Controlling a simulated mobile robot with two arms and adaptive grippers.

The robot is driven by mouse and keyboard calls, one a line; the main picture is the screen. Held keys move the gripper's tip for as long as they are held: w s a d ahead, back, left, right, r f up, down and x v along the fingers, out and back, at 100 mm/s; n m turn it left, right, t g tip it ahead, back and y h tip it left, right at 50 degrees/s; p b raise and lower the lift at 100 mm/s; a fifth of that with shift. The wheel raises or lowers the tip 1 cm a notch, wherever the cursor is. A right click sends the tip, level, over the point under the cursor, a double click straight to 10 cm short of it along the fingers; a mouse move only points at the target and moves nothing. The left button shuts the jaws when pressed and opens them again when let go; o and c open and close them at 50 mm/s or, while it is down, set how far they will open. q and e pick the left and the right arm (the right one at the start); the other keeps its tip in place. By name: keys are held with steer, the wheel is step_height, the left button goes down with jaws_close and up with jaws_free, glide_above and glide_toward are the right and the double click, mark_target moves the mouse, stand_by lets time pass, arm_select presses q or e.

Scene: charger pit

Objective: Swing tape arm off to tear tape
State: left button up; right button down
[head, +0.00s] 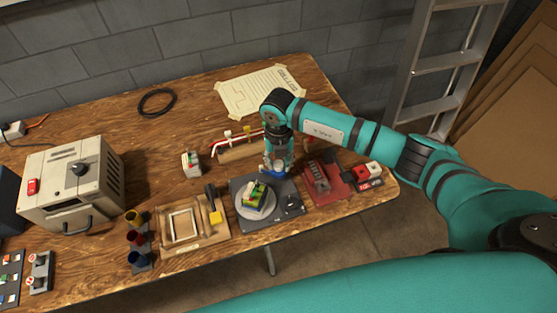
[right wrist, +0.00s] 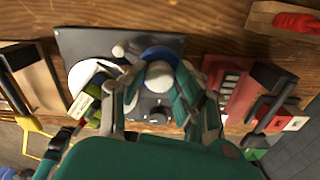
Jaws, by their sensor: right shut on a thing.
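The dark grey base plate (head: 243,190) lies at the front of the table and carries a round white turntable (head: 243,209). A green, yellow and red block bundle (head: 255,194) sits on the turntable; its green end also shows in the right wrist view (right wrist: 88,103). The tape arm (right wrist: 160,72), with a blue round part and a pale knob, is at the plate's back edge. My right gripper (head: 277,166) points down there and is shut on the tape arm; its fingers partly hide it. I cannot tell whether tape still joins it to the bundle. My left gripper is not in view.
A red device (head: 328,187) stands close to the right of the plate. A wooden tray (head: 160,232) with a frame and yellow-tipped tool is at its left. A rack with red cable (head: 238,150) stands behind.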

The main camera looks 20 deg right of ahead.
mark_target(278, 163)
steer(key=c, duration=1)
jaws_free()
steer(key=shift+r, duration=0.1)
step_height(278, 163, up, 12)
steer(key=shift+f, duration=0.1)
